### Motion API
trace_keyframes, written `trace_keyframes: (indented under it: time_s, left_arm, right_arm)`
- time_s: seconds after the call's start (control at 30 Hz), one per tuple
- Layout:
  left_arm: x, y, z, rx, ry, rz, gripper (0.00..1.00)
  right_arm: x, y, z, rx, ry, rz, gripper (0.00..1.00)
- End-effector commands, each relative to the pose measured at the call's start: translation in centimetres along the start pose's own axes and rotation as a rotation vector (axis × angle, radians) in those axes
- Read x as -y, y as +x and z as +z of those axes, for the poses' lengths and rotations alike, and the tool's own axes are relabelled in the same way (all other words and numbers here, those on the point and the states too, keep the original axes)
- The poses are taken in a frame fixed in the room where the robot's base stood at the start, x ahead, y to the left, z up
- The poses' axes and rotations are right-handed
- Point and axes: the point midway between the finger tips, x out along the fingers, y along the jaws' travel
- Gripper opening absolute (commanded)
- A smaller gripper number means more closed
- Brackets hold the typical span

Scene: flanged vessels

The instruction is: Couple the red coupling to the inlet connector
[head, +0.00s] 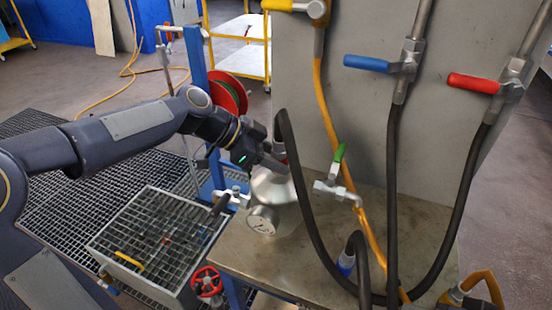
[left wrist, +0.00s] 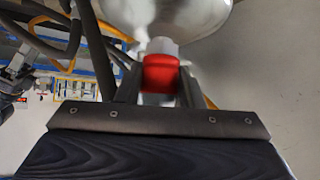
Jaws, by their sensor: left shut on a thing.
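My left gripper (head: 272,158) is at the top of the silver flanged vessel (head: 272,187). It is shut on the red coupling (left wrist: 161,74), which sits between the two fingers in the left wrist view. In the head view only a small red part of the coupling (head: 280,153) shows, beside the black hose that loops down from it. In the left wrist view a pale stub (left wrist: 162,46) lies between the coupling and the round metal vessel (left wrist: 170,14). I cannot tell whether the coupling is seated on the inlet connector. My right gripper is not in view.
A pressure gauge (head: 262,220) and a green-handled valve (head: 336,165) are close to the vessel on the metal bench (head: 240,258). Black hoses (head: 392,200) and a yellow hose (head: 328,110) hang to the right. A grated box (head: 150,240) and red handwheel (head: 207,281) are at lower left.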

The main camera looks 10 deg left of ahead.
Motion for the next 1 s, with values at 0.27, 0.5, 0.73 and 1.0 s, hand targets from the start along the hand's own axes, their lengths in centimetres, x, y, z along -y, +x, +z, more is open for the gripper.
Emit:
trace_keyframes:
  time_s: [0.27, 0.5, 0.73, 1.0]
  left_arm:
    - [-0.1, 0.1, 0.1, 0.002, -0.001, 0.002, 0.6]
    - [0.0, -0.1, 0.1, 0.003, -0.001, 0.002, 0.6]
    - [0.1, -3.1, 0.1, 0.003, -0.001, -0.004, 0.6]
    - [0.0, -7.0, 0.1, 0.002, -0.001, -0.001, 0.6]
  right_arm:
    - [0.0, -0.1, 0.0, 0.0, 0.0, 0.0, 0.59]
    - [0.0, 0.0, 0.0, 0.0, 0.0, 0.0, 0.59]
    - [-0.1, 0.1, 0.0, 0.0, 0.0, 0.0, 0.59]
    - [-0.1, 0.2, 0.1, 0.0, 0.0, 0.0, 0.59]
